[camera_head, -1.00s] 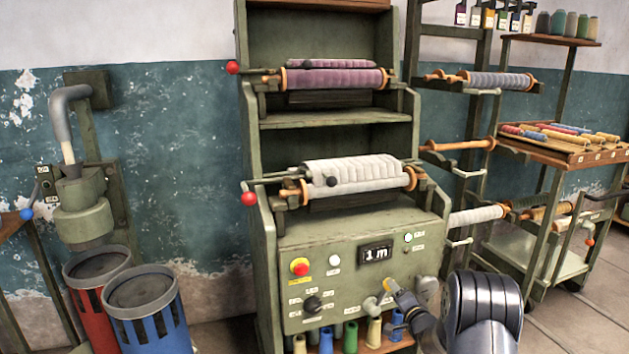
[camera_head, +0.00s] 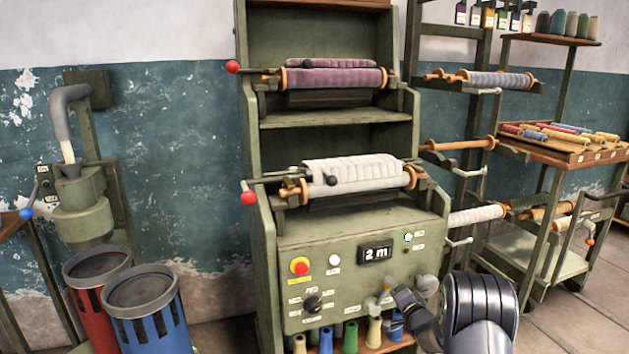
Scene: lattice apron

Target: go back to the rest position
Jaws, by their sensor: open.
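My gripper (camera_head: 387,285) is at the lower right part of the machine's green control panel (camera_head: 345,270). It is small in the picture and partly hidden by my own dark wrist. It appears open, with nothing seen in it. I cannot tell whether it touches the panel or the grey knobs there. My arm comes in from the bottom right. The panel's display (camera_head: 376,253) reads "2 m".
A white roll (camera_head: 352,172) and a purple roll (camera_head: 335,77) sit on the machine. Red-ended levers (camera_head: 248,198) stick out at its left. Thread spools (camera_head: 350,335) stand below the panel. Bins (camera_head: 148,310) are at left; a cart (camera_head: 560,155) and racks are at right.

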